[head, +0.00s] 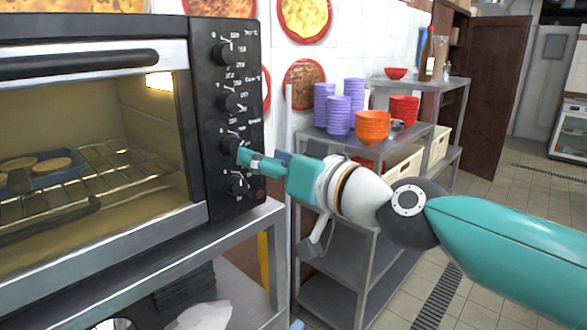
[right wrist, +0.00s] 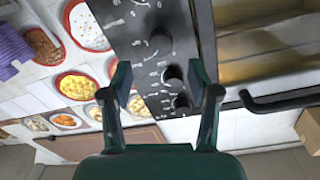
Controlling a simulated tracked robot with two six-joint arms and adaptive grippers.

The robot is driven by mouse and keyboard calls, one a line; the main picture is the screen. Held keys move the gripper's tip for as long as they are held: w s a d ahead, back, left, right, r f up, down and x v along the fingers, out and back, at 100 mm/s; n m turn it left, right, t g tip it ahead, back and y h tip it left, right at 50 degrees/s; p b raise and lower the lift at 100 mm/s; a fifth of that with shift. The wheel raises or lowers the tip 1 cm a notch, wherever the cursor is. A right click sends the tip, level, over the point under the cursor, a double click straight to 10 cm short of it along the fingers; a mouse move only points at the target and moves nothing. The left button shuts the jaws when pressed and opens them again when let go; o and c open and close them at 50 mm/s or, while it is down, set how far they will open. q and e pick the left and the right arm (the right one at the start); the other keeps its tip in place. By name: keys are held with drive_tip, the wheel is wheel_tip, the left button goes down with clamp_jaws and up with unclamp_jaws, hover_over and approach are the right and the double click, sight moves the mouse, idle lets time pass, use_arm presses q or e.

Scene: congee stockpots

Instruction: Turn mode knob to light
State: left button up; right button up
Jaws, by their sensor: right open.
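The oven (head: 95,120) stands at the left in the head view, door closed. Its black control panel (head: 222,75) carries a column of black knobs: a top knob (head: 222,53), a second knob (head: 230,102), a third knob (head: 231,144) and a bottom knob (head: 238,184). The labels are too small to tell which is the mode knob. My right gripper (head: 243,157) is at the panel by the third knob. In the right wrist view its open fingers (right wrist: 160,80) straddle a knob (right wrist: 172,76); contact cannot be told. My left gripper is not in view.
A bright lamp (head: 158,81) shows inside the oven, above a wire rack (head: 130,165) with a blue tray (head: 40,180). To the right, a metal shelf (head: 420,135) holds purple bowls (head: 338,115) and orange bowls (head: 372,125). Open floor lies farther right.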

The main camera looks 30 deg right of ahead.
drive_tip(key=shift+v, duration=2.7)
drive_tip(key=w+a+f+g+h, duration=0.1)
drive_tip(key=w+f+g, duration=0.2)
drive_tip(key=f, duration=0.9)
drive_tip(key=w+a+f+g, duration=0.1)
drive_tip(key=w+f+g, duration=0.2)
drive_tip(key=f, duration=0.8)
drive_tip(key=w+f+g+h, duration=0.1)
drive_tip(key=w+f+g, duration=0.15)
drive_tip(key=f, duration=0.95)
drive_tip(key=s+a+f+m+g+p, duration=0.1)
drive_tip(key=s+f+g, duration=0.15)
drive_tip(key=f, duration=0.65)
drive_tip(key=s+a+f+g, duration=0.15)
drive_tip(key=s+f, duration=0.25)
drive_tip(key=f, duration=0.4)
drive_tip(key=s+a+f+g, duration=0.2)
drive_tip(key=s+f, duration=0.4)
drive_tip(key=s, duration=0.2)
drive_tip(key=s+a+f+m+g, duration=0.1)
drive_tip(key=s+a+f+g, duration=0.1)
drive_tip(key=s+f, duration=0.5)
drive_tip(key=shift+s+f+y, duration=0.3)
drive_tip(key=shift+s+y, duration=0.1)
drive_tip(key=shift+s, duration=0.5)
